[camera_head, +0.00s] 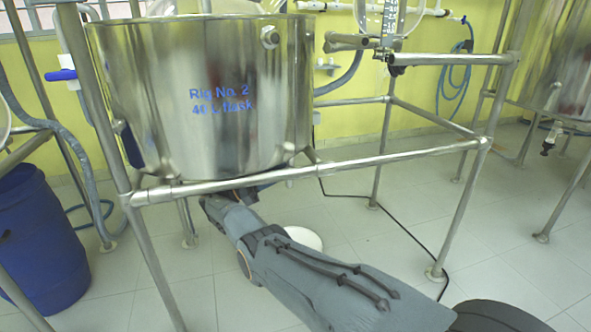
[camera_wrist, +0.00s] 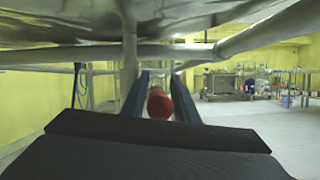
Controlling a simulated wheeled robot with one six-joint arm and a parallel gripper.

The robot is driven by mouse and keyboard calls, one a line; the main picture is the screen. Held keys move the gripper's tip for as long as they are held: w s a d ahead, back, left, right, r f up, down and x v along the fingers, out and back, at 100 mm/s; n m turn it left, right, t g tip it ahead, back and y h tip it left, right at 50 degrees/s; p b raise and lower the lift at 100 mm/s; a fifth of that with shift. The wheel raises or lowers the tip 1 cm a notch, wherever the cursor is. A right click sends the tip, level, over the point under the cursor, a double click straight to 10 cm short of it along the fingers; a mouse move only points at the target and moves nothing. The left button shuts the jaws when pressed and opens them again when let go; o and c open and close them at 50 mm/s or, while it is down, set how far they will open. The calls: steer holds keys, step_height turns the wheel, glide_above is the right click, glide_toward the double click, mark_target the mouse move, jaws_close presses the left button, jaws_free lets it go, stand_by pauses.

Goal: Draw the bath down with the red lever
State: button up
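The red lever (camera_wrist: 160,104) shows end-on in the wrist view as a rounded red end. It sits between the two dark fingers of my gripper (camera_wrist: 160,82), one finger on each side of it. Little or no gap shows, and I cannot tell whether the fingers press on it. The bath is the shiny steel vessel (camera_head: 205,135) marked "Rig No. 2" in the head view, and its underside (camera_wrist: 190,22) fills the top of the wrist view. My arm reaches under the vessel in the head view, where the gripper tip and the lever are hidden.
A steel pipe frame (camera_head: 310,170) surrounds the vessel, with a rail crossing just above my arm. A blue drum (camera_head: 35,240) stands at the left. A white round object (camera_head: 300,238) is on the floor behind my arm. Open floor (camera_head: 390,235) lies to the right.

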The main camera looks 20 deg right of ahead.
steer(key=shift+d, duration=0.1)
jaws_close()
